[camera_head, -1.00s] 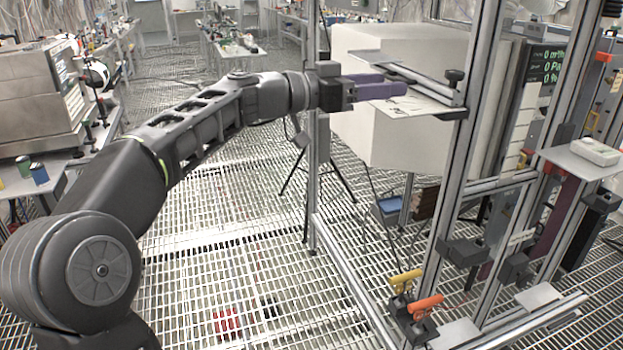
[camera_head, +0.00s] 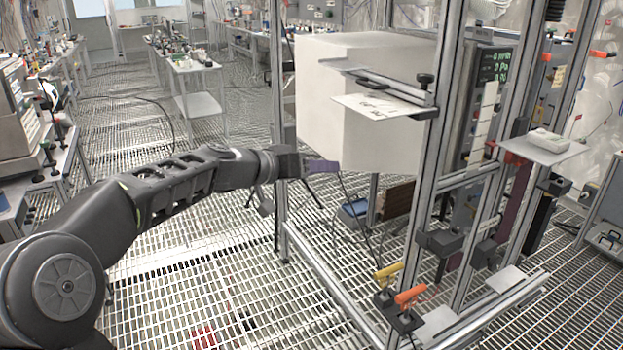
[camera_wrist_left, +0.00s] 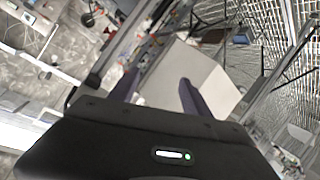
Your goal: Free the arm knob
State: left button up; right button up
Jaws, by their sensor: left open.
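A black knob (camera_head: 424,80) sits at the right end of a horizontal metal arm (camera_head: 388,85) fixed to an upright post of the metal frame. A white card with dark marks (camera_head: 375,105) sits just under the arm. My left gripper (camera_head: 322,166) has purple fingers and is below and left of the card, apart from the knob. The left wrist view shows its two fingers (camera_wrist_left: 158,92) spread with nothing held between them. The knob cannot be made out in the left wrist view. My right gripper is not in view.
A large white box (camera_head: 350,130) stands behind the arm. Yellow (camera_head: 388,271) and orange (camera_head: 410,294) handled clamps sit low on the frame. A small shelf (camera_head: 545,150) holds a pale device at right. The grated floor at left centre is mostly clear.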

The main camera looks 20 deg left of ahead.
pick_arm(q)
jog(key=shift+a+f+n, duration=0.1)
jog(key=shift+f+n, duration=0.2)
jog(key=shift+f, duration=0.9)
jog(key=a+f+n+g+y, duration=0.1)
jog(key=a+f+n+y, duration=0.3)
jog(key=f, duration=0.8)
jog(key=s+d+f+n+g, duration=0.1)
jog(key=s+d+f+g, duration=0.2)
jog(key=f, duration=0.6)
jog(key=s+d+f+g, duration=0.1)
jog(key=s+d+f, duration=0.25)
jog(key=f, duration=0.65)
jog(key=s+d+f+g, duration=0.2)
jog(key=s+d+f, duration=0.7)
jog(key=s+f, duration=0.45)
jog(key=s+d+f+m+g+h, duration=0.1)
jog(key=s+d+f, duration=0.3)
jog(key=s, duration=0.5)
jog(key=s+d+f+m+g, duration=0.2)
jog(key=s+d+f+g, duration=0.2)
jog(key=s, duration=0.6)
jog(key=shift+d+m+h, duration=0.3)
jog(key=shift+d+h, duration=0.1)
jog(key=shift+d, duration=0.05)
